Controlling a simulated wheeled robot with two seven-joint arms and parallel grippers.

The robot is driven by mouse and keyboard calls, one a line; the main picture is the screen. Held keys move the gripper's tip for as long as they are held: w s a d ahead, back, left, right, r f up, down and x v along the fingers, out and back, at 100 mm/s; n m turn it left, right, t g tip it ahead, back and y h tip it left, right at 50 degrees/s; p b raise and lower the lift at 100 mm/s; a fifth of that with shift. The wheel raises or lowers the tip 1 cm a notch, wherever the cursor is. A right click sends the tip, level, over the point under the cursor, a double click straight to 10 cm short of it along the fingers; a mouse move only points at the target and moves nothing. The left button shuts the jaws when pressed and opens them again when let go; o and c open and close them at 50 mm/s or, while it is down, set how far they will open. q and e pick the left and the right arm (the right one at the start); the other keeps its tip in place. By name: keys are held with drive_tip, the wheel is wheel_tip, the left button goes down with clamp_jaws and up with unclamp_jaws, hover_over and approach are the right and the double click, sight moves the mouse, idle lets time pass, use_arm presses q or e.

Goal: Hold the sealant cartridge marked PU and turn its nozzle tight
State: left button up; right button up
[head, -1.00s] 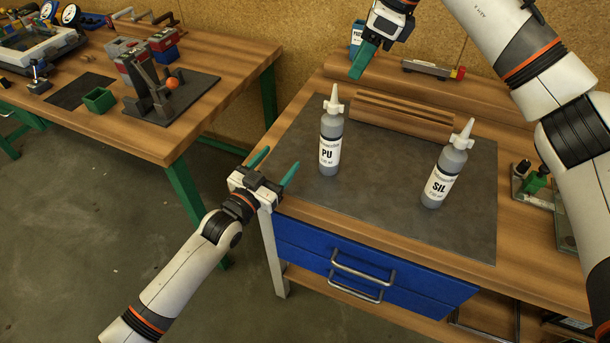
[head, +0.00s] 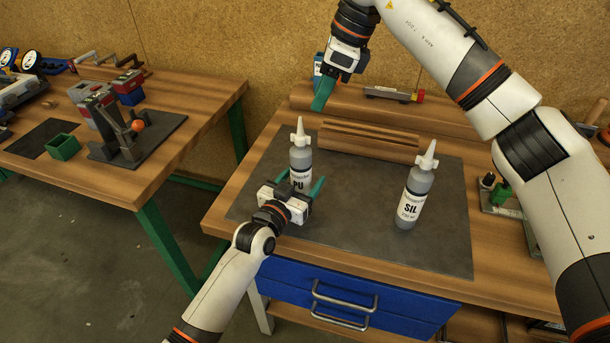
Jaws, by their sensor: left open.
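The PU cartridge (head: 300,160), a grey bottle with a white label and white nozzle (head: 299,131), stands upright on the dark mat (head: 365,250). My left gripper (head: 300,179) is open, low in front of the cartridge, with one green finger on each side of it. Whether the fingers touch it cannot be told, and the gripper hides the cartridge's base. The SIL cartridge (head: 415,195) stands to the right on the mat. My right gripper (head: 321,92) points down above and behind the PU nozzle, apart from it. Its fingers overlap in this view, so its opening cannot be told.
A brown grooved block (head: 370,143) lies behind the cartridges. A level-like tool (head: 390,94) lies farther back. A small fixture with a green part (head: 500,194) is at the right. A second table (head: 170,170) with several tools stands left, across a gap.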

use_arm(q)
drive_tip(key=shift+x, duration=0.8)
drive_tip(key=shift+c, duration=0.2)
drive_tip(key=c, duration=1.2)
drive_tip(key=shift+c, duration=0.2)
use_arm(e)
wheel_tip(320, 180, up, 2)
drive_tip(key=m+h, duration=0.1)
drive_tip(key=h, duration=0.2)
hover_over(300, 135)
drive_tip(key=shift+w+g, duration=0.3)
drive_tip(key=shift+g, duration=0.1)
drive_tip(key=shift+r+m+h, duration=0.3)
drive_tip(key=shift+r+h, duration=0.2)
wheel_tip(300, 135, down, 12)
drive_tip(key=shift+r, duration=0.1)
clamp_jaws()
